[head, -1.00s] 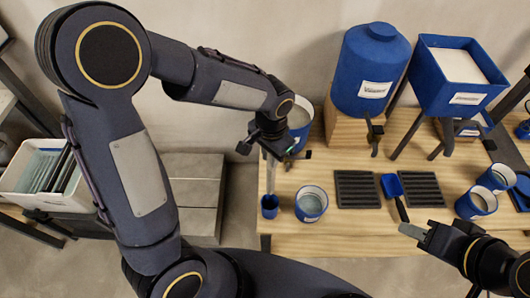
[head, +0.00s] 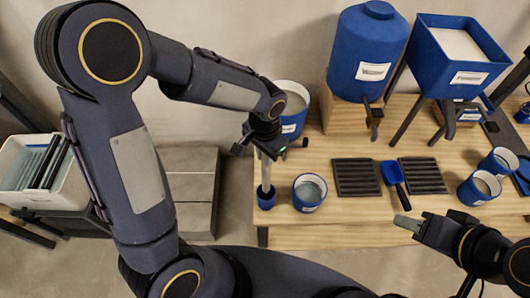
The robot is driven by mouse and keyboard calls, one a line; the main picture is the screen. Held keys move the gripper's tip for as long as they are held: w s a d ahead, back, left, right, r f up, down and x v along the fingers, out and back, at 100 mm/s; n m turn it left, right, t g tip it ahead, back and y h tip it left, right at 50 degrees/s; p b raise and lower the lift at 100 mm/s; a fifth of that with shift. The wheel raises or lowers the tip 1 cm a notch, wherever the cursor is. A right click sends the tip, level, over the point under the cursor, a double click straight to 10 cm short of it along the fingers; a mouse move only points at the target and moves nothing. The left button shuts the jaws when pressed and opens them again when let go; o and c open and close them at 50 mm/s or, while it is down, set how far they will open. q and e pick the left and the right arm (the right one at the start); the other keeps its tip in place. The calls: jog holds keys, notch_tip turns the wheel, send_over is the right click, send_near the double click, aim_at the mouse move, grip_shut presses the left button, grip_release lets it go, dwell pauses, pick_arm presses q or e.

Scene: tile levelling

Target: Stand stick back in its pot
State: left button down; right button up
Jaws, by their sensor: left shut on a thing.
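My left gripper (head: 264,148) is shut on the upper end of a pale, thin stick (head: 266,175). The stick points nearly straight down, and its lower end shows at the mouth of a small dark blue pot (head: 266,201) near the table's left front corner. It looks to be inside the rim, but whether it touches the bottom is hidden. My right gripper (head: 405,222) is over the front edge of the table, apart from the pot. Its fingers are seen edge-on, so I cannot tell whether they are parted.
A blue-and-white cup (head: 309,193) stands just right of the pot, and a larger bucket (head: 291,112) behind. Ribbed black trays (head: 357,178) and a blue scoop (head: 393,173) lie to the right. A blue tank (head: 367,60) and hopper (head: 455,75) stand at the back.

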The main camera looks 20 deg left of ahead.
pick_arm(q)
jog(key=shift+f+b, duration=2.65)
jog(key=shift+f, duration=0.65)
jog(key=c, duration=1.3)
grip_release()
jog(key=shift+o, duration=0.2)
jog(key=shift+r, duration=0.1)
notch_tip(320, 180, up, 8)
send_over(265, 168)
jog(key=shift+w+a, duration=0.1)
jog(key=shift+w, duration=0.25)
jog(key=shift+f, duration=0.2)
